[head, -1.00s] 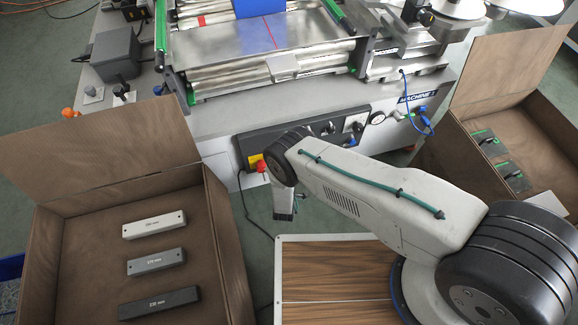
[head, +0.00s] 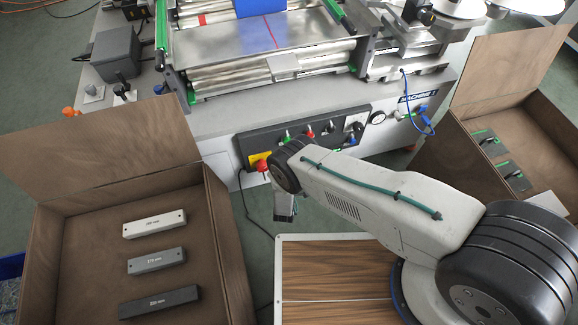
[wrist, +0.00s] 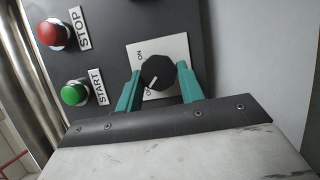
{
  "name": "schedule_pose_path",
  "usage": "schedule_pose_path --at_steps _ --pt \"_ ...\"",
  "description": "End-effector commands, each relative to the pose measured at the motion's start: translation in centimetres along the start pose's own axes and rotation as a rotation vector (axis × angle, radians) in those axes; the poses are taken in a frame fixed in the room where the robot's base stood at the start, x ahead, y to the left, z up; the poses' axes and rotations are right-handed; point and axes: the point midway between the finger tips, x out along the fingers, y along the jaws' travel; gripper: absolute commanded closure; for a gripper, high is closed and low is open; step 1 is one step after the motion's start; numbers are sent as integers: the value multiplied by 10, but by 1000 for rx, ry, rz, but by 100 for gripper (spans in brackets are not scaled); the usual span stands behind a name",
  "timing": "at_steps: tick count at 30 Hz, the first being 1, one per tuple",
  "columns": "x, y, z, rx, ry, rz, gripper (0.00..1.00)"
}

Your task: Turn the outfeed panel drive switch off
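The drive switch (wrist: 157,73) is a black rotary knob on a white plate (wrist: 181,47) in the wrist view. Its white pointer slants down and left, toward a partly hidden label beginning with O; "ON" is at the plate's upper left. My gripper (wrist: 160,76) has its two green fingers on either side of the knob, with no clear gap showing. The dark panel (wrist: 107,20) also carries a red STOP button (wrist: 54,33) and a green START button (wrist: 74,93) left of the switch. In the head view my arm hides the gripper's fingertips.
The head view shows MACHINE 1 (head: 205,123) with a dark front panel (head: 255,143) partly behind my arm. An open brown box (head: 225,245) with labelled bars stands at left. Another brown box (head: 465,155) with black switch modules stands at right. A blue cable (head: 407,95) hangs nearby.

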Motion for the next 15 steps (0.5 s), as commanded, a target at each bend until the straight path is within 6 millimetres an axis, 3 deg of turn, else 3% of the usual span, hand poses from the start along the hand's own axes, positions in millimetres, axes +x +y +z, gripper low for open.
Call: schedule_pose_path --at_steps 1,2,11,15 --pt "0 0 -1 0 3 -1 49" --pt "0 0 -1 0 3 -1 41" --pt "-1 0 1 0 -1 -1 41" --pt "-15 0 -1 0 3 -2 41"
